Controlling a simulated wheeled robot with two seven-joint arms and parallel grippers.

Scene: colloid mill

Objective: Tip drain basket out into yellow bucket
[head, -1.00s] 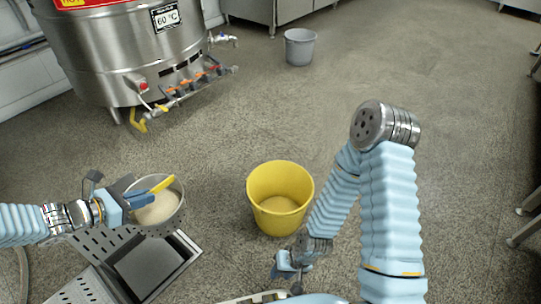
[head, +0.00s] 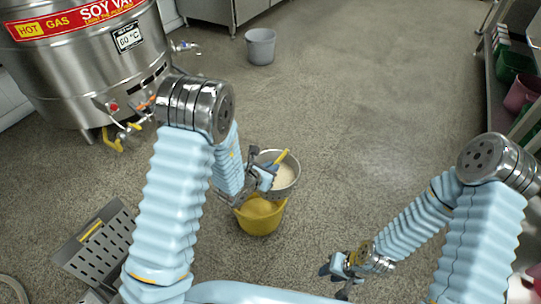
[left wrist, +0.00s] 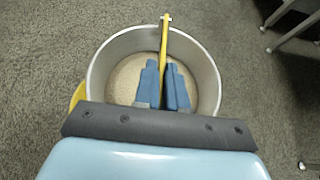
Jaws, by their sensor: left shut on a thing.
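The drain basket (head: 284,181) is a round metal pot-like basket with pale grainy contents and a yellow handle (head: 281,157). My left gripper (head: 268,174) is shut on the yellow handle and holds the basket upright above the yellow bucket (head: 262,222), partly covering its mouth. In the left wrist view the basket (left wrist: 212,75) fills the middle, with the blue fingers closed on the handle (left wrist: 164,40). A sliver of the bucket (left wrist: 77,96) shows behind its left side. My right gripper (head: 338,268) is low at the right, away from the bucket; its fingers are too small to judge.
The steel soy vat (head: 70,60) stands at the upper left, with taps low on its side. A grey bucket (head: 261,46) stands at the back. A perforated metal tray (head: 95,250) is at the lower left. A shelf (head: 490,90) is at the right. The middle floor is clear.

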